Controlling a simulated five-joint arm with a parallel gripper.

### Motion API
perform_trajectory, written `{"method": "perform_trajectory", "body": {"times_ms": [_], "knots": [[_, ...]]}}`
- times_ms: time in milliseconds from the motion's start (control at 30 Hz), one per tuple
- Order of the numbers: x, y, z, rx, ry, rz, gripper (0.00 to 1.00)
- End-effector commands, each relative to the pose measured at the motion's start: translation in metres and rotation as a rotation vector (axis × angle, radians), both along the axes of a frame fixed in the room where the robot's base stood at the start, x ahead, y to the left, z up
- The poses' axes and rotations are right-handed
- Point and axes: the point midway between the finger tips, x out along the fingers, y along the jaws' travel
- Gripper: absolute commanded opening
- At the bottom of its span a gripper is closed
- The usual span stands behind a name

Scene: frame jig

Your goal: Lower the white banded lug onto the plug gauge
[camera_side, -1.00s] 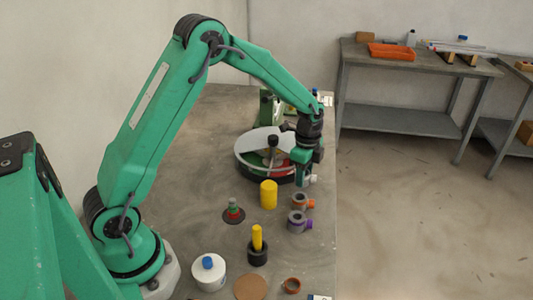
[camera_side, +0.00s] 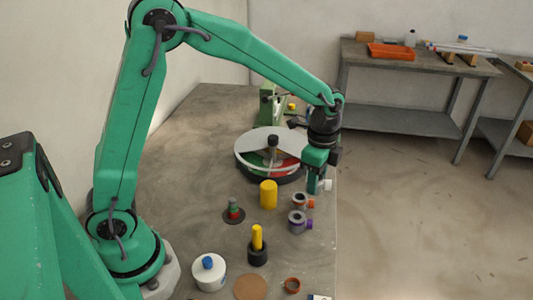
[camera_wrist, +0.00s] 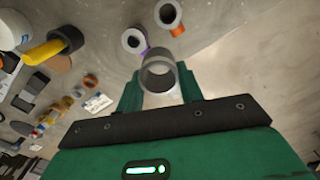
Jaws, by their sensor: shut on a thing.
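My gripper (camera_side: 318,184) is shut on the white banded lug (camera_side: 327,185), whose white end sticks out to the right in the side view. In the wrist view the lug (camera_wrist: 157,73) is a grey open ring between the two green fingers. It hangs at the table's right edge, beyond the other two lugs. What I take for the plug gauge (camera_side: 234,213), a short post with green and red bands on a dark round base, stands to the lower left of my gripper, apart from the lug. I cannot make it out in the wrist view.
An orange-banded lug (camera_side: 300,201) and a purple-banded lug (camera_side: 297,221) stand just below my gripper in the side view. A yellow cylinder (camera_side: 268,194), a yellow pin in a black holder (camera_side: 257,246) and a white canister (camera_side: 208,272) stand nearby. A round tray (camera_side: 243,163) lies behind.

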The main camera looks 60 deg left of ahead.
Motion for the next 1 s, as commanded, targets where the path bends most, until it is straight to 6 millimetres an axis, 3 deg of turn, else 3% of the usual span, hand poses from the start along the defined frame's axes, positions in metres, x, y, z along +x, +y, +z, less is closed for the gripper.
{"method": "perform_trajectory", "body": {"times_ms": [667,867,1000], "knots": [[-0.002,0.003,0.001,0.0,-0.001,0.009,0.13],[-0.014,0.02,0.006,0.0,-0.002,0.059,0.13],[-0.031,0.042,0.011,0.0,-0.002,0.126,0.13]]}}
